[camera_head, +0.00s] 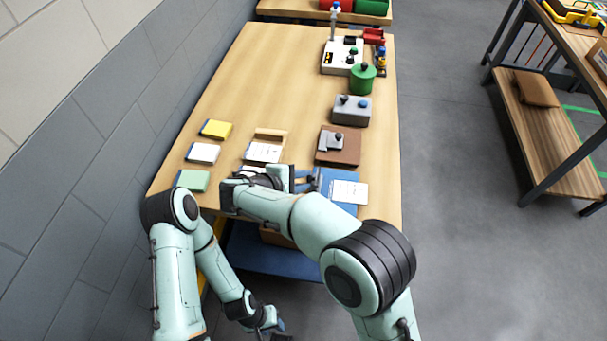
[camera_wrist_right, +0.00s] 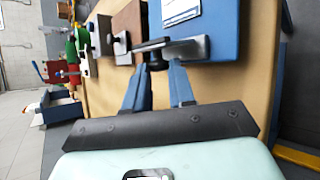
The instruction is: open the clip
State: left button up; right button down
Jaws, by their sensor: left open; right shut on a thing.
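A blue clipboard (camera_head: 343,203) with a white sheet (camera_head: 350,191) lies near the front right of the wooden table. The blue board (camera_wrist_right: 236,25) also shows in the right wrist view, with a grey metal clip (camera_wrist_right: 188,49) at its near edge. My right gripper (camera_head: 311,181) reaches in from the right at that edge. In the wrist view its blue fingers are closed around the dark knob (camera_wrist_right: 157,62) under the clip's lever; the exact contact is partly hidden. My left gripper (camera_head: 270,328) hangs low at the table's front, open and empty.
A brown board (camera_head: 340,156) with a grey clip (camera_head: 331,142) lies behind the blue one. A grey box (camera_head: 350,110) and green cylinder (camera_head: 362,79) stand farther back. Yellow (camera_head: 216,129), white (camera_head: 203,153) and green (camera_head: 193,180) pads line the left edge. The table's far left is clear.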

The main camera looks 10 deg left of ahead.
pick_arm(q)
jog(key=shift+w+r, duration=0.1)
jog(key=shift+r, duration=0.05)
pick_arm(e)
jog(key=shift+f, duration=0.1)
jog(key=c, duration=1)
grip_release()
